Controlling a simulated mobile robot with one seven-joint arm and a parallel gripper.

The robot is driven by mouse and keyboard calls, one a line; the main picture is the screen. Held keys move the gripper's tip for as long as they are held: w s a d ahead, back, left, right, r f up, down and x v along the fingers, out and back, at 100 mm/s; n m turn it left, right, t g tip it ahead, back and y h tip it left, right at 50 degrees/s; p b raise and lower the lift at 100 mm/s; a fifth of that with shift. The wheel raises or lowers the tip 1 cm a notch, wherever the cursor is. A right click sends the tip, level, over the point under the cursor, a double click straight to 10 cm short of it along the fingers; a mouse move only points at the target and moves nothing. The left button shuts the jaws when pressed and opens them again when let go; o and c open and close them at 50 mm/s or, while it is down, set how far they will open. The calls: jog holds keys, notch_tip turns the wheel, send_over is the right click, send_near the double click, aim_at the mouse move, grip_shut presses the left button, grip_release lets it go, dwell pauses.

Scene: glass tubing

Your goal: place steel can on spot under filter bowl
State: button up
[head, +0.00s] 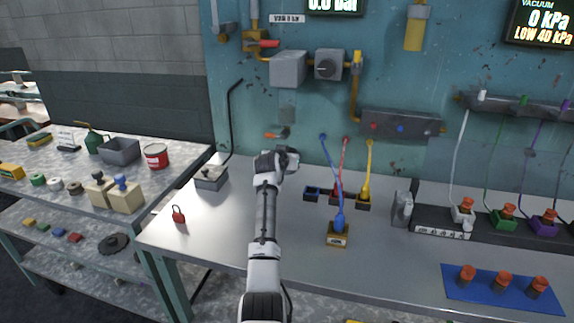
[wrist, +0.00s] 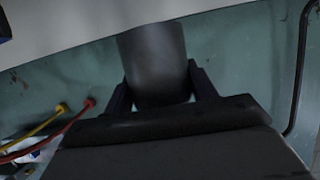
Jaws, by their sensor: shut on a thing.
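A dark grey steel can (wrist: 155,55) sits between the two black fingers of my gripper (wrist: 160,84) in the wrist view, and the gripper is shut on it. The can's far end reaches in front of the pale bench surface; I cannot tell whether it touches. In the head view my gripper (head: 283,158) is at the back of the bench, in front of the teal panel. The can is hidden there behind the gripper.
An orange-handled valve (head: 277,135) is close above my gripper. A black hose (head: 232,120) rises from a grey box (head: 211,178) to the left. Small sockets with blue, red and yellow tubes (head: 368,155) stand to the right.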

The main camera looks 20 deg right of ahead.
notch_tip(320, 180, down, 3)
jog(key=shift+f+p, duration=0.1)
jog(key=shift+p, duration=0.65)
jog(key=shift+f, duration=0.1)
jog(key=shift+f+b, duration=0.15)
jog(key=shift+b, duration=0.15)
jog(key=o, duration=1.1)
jog(key=shift+o, duration=0.2)
